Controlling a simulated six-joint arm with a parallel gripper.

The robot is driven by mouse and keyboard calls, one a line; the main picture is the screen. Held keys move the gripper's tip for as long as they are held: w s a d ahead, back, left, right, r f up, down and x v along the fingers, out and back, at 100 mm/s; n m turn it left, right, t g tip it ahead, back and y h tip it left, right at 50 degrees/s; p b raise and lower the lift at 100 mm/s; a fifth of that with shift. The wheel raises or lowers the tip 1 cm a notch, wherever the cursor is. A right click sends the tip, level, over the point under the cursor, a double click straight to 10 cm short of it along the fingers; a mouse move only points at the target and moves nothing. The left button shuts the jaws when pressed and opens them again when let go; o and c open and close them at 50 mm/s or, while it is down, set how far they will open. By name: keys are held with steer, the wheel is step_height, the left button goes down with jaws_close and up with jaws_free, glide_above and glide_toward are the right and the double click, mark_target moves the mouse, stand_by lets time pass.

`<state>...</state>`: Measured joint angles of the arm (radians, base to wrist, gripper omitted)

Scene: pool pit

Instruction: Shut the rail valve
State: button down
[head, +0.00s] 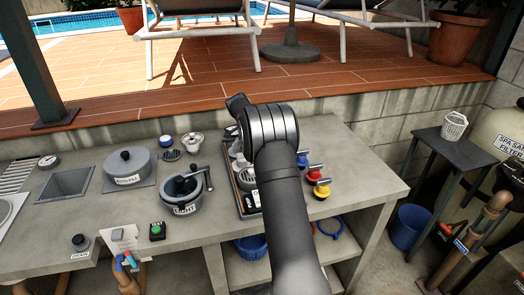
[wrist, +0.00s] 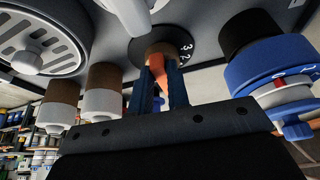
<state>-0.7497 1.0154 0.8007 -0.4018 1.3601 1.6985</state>
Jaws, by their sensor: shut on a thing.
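In the wrist view my gripper (wrist: 163,98) has its two dark blue fingers closed around an orange tapered knob (wrist: 170,67). The knob stands at the middle of a round black dial (wrist: 190,46) with white numbers, the 3 and 2 being readable. In the head view my arm covers the gripper and the knob, over the right part of the grey counter (head: 236,252). Which fitting is the rail valve I cannot tell. Small blue (head: 302,160), red (head: 314,176) and yellow (head: 321,191) handled fittings stand just right of my arm.
In the wrist view a blue-ringed fitting (wrist: 272,72) is close at right, two brown-and-white fittings (wrist: 105,88) and a slotted round cover (wrist: 38,38) at left. The counter's right end is clear.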

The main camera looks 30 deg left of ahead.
steer(key=c, duration=1.4)
jaws_free()
steer(key=shift+a, duration=0.1)
steer(key=v, duration=1.7)
steer(key=shift+s, duration=0.1)
steer(key=x, duration=1.7)
